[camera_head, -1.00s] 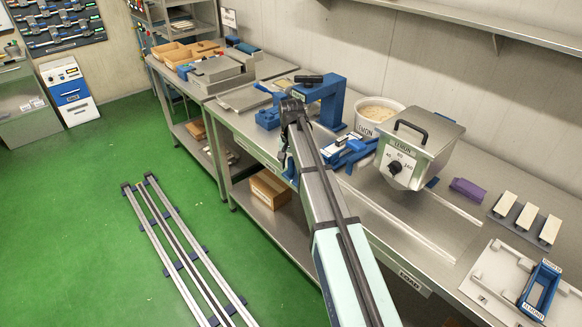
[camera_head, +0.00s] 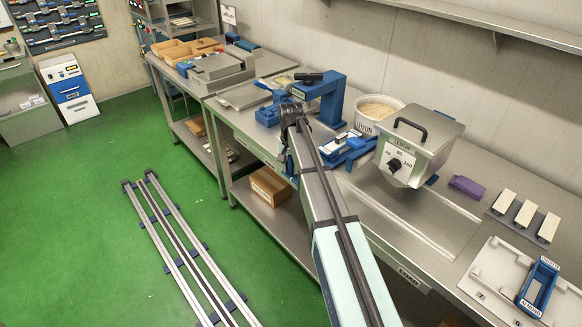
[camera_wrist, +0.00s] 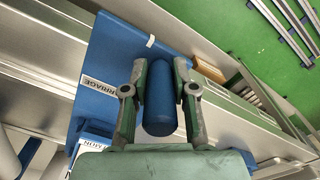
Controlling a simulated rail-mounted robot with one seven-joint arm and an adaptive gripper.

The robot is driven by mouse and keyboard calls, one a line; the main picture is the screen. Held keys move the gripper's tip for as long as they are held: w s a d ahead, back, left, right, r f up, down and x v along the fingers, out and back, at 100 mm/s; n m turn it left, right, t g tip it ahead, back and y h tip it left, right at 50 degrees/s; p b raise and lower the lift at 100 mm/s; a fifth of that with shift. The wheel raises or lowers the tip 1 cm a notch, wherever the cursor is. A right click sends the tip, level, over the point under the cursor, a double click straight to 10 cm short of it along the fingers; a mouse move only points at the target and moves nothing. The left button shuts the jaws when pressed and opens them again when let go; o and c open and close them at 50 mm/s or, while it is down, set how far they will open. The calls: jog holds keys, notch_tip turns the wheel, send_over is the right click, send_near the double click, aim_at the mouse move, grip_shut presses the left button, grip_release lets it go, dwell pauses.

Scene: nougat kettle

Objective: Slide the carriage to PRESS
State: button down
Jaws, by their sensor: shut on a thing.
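The blue carriage (camera_wrist: 118,48) with a CARRIAGE label fills the upper left of the wrist view. Its round blue handle (camera_wrist: 160,97) stands between the two fingers of my gripper (camera_wrist: 160,70), which is shut on it. In the head view, my gripper is largely hidden by my own wrist and arm. A blue assembly with pale parts (camera_head: 343,148) shows on the bench just right of my wrist. The blue press-like arch (camera_head: 326,92) stands behind my wrist, with a black part on top. The PRESS mark itself is not readable.
A grey LEMON kettle (camera_head: 418,150) hangs over the bench to the right, beside a white tub (camera_head: 376,112). A purple block (camera_head: 467,186) and pale bars (camera_head: 526,214) lie farther right. The bench track (camera_head: 432,226) in front of the kettle is clear.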

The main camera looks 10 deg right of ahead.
jog(key=w+a+b, duration=0.1)
jog(key=w+a, duration=0.4)
jog(key=w, duration=0.4)
jog(key=w+a+b, duration=0.1)
jog(key=w+a, duration=0.4)
jog(key=w, duration=0.3)
jog(key=shift+w, duration=0.35)
jog(key=shift+w+r, duration=0.1)
jog(key=c, duration=0.9)
grip_release()
notch_tip(320, 180, up, 12)
jog(key=shift+f, duration=0.1)
